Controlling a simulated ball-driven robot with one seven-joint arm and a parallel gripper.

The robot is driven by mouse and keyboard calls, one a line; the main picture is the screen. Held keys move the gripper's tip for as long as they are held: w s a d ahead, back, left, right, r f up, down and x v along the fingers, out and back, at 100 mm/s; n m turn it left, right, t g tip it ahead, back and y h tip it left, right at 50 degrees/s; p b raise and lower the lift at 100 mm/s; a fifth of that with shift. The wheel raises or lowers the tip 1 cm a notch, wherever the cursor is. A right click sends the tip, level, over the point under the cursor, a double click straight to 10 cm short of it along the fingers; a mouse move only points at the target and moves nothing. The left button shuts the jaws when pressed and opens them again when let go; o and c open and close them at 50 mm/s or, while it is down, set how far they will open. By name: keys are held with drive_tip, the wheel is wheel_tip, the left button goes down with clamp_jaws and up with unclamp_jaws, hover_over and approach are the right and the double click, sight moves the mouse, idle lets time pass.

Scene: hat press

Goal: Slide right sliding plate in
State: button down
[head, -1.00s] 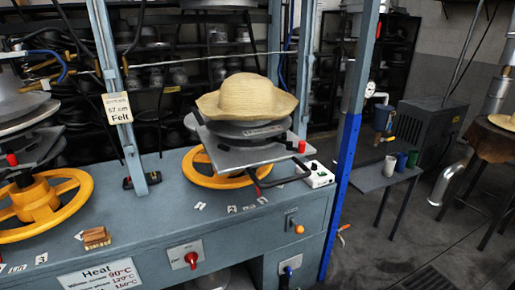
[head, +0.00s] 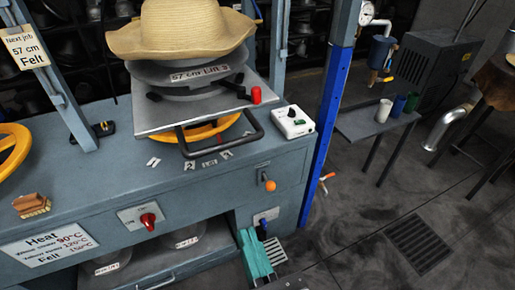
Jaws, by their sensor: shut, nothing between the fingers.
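The right sliding plate (head: 165,116) is a flat grey metal sheet standing out over the front of the press bench. A dark bar handle (head: 250,137) is on its front edge, and a red knob (head: 256,95) is at its right corner. A straw hat (head: 185,28) sits on top of the mould. A yellow handwheel (head: 205,130) shows partly beneath the plate. My gripper is not in view.
A white control box (head: 293,122) stands right of the plate. A blue post (head: 325,130) rises at the bench's right end. A side table (head: 360,125) holds cups.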

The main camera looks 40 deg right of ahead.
drive_tip(key=a+r+n+t, duration=0.1)
drive_tip(key=r+n, duration=0.1)
drive_tip(key=n, duration=0.1)
drive_tip(key=p, duration=0.3)
approach(211, 153)
drive_tip(key=shift+y, duration=0.3)
drive_tip(key=x, duration=0.5)
drive_tip(key=shift+w+d+r, duration=0.15)
drive_tip(key=shift+w+d, duration=0.3)
drive_tip(key=shift+w, duration=0.4)
drive_tip(key=shift+w+p, duration=0.1)
drive_tip(key=shift+p, duration=0.2)
drive_tip(key=f+x, duration=0.1)
drive_tip(key=x, duration=0.7)
drive_tip(key=f+x, duration=0.2)
drive_tip(key=x, duration=0.7)
drive_tip(key=f+x, duration=0.1)
drive_tip(key=x, duration=0.7)
drive_tip(key=shift+w+d+f, duration=0.15)
drive_tip(key=shift+w+d, duration=0.1)
drive_tip(key=shift+w, duration=0.45)
drive_tip(key=shift+w+d+b, duration=0.15)
drive_tip(key=shift+w+b, duration=0.15)
drive_tip(key=shift+w, duration=0.2)
drive_tip(key=shift+r, duration=0.3)
